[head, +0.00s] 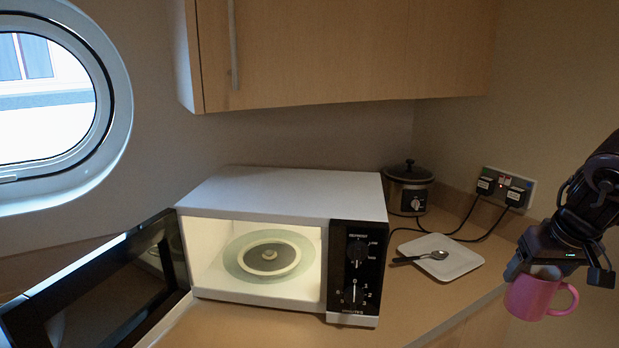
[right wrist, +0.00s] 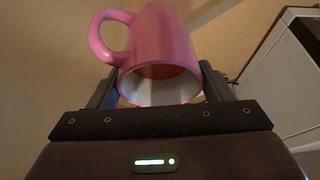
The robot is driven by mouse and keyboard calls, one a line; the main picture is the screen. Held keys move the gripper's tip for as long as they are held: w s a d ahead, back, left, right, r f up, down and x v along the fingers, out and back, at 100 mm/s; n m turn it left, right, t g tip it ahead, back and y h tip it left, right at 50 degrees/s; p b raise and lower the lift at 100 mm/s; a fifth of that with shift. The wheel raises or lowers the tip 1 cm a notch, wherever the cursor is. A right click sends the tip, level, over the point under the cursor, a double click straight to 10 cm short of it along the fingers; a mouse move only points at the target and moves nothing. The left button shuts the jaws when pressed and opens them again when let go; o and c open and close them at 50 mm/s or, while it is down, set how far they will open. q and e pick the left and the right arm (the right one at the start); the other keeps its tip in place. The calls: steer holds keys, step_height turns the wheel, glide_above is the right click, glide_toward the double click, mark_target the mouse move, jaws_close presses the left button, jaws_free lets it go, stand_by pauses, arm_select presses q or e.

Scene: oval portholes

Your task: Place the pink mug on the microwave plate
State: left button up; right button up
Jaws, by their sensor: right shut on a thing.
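The pink mug (head: 531,298) hangs at the right of the head view, off the counter's right front edge. My right gripper (head: 556,272) is shut on it from above. In the right wrist view the mug (right wrist: 163,45) sits between the two fingers, its white-lined opening towards the camera and its handle to the left. The microwave (head: 280,195) stands on the counter with its door (head: 110,290) swung open to the left. Inside it the round glass microwave plate (head: 296,262) lies flat, with a pale ring at its middle. My left gripper is not in view.
A white square dish (head: 462,262) with a dark-handled spoon (head: 410,258) lies right of the microwave. Behind it are a slow cooker (head: 409,188) and plugged-in cords at a wall socket (head: 507,184). A wooden cabinet (head: 340,50) hangs above. The microwave's front opening is clear.

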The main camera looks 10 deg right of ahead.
mark_target(527, 304)
steer(key=a+f, duration=0.1)
steer(key=f, duration=0.1)
steer(key=s+a+f, duration=0.1)
steer(key=f, duration=0.3)
steer(key=shift+s+a+f, duration=0.2)
steer(key=shift+a+f, duration=0.15)
steer(key=shift+a, duration=0.05)
steer(key=a+f+n+y, duration=0.1)
steer(key=a+f+n, duration=0.1)
steer(key=a, duration=0.7)
steer(key=a+f+n+y, duration=0.1)
steer(key=a+f+n, duration=0.2)
steer(key=a, duration=0.7)
steer(key=a+f+n+y, duration=0.1)
steer(key=a+n, duration=0.3)
steer(key=a, duration=0.6)
steer(key=shift+f+n+y, duration=0.3)
steer(key=shift+f, duration=0.55)
steer(key=shift+s+f, duration=0.1)
